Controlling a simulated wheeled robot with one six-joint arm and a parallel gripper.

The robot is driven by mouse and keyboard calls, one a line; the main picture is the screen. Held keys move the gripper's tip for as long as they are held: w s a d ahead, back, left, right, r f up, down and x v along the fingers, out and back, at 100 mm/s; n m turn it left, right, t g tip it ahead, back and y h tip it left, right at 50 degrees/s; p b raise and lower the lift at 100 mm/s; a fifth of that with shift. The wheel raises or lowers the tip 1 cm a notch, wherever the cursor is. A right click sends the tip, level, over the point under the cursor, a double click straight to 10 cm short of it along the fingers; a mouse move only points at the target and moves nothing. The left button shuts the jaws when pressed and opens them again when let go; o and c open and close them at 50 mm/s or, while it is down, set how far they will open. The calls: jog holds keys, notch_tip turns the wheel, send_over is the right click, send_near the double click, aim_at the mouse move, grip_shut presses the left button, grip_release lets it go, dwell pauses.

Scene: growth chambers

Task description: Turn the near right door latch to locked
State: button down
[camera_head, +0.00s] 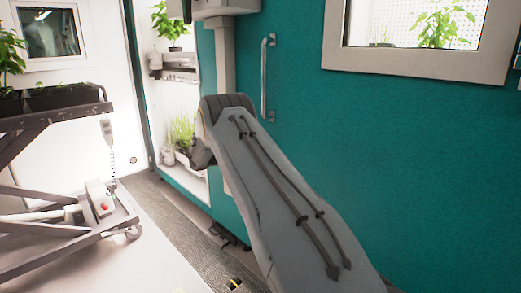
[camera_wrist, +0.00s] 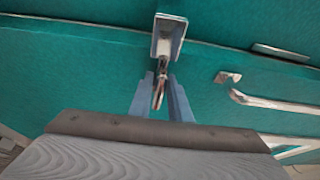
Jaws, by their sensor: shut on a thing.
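The door latch shows in the wrist view as a pale metal plate (camera_wrist: 169,24) on the teal door, with a slim lever (camera_wrist: 160,88) hanging from it. The lever points down in that picture, slightly tilted. My gripper (camera_wrist: 162,80) has its two blue-grey fingers on either side of the lever and is shut on it. In the head view my arm hides the gripper and the latch. The teal door (camera_head: 405,140) fills the right side there.
A vertical bar handle (camera_head: 264,80) is on the teal door; a metal bar (camera_wrist: 275,102) shows right of the latch in the wrist view. A window (camera_head: 420,65) is at upper right. A chamber with plants (camera_head: 180,125) stands open behind. A cart (camera_head: 60,120) is at left.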

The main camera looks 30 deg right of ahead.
jog(key=c, duration=1.6)
grip_release()
jog(key=shift+c, duration=0.2)
jog(key=w+a, duration=0.1)
jog(key=a, duration=0.6)
jog(key=shift+w+a+b, duration=0.15)
jog(key=shift+a+b, duration=0.2)
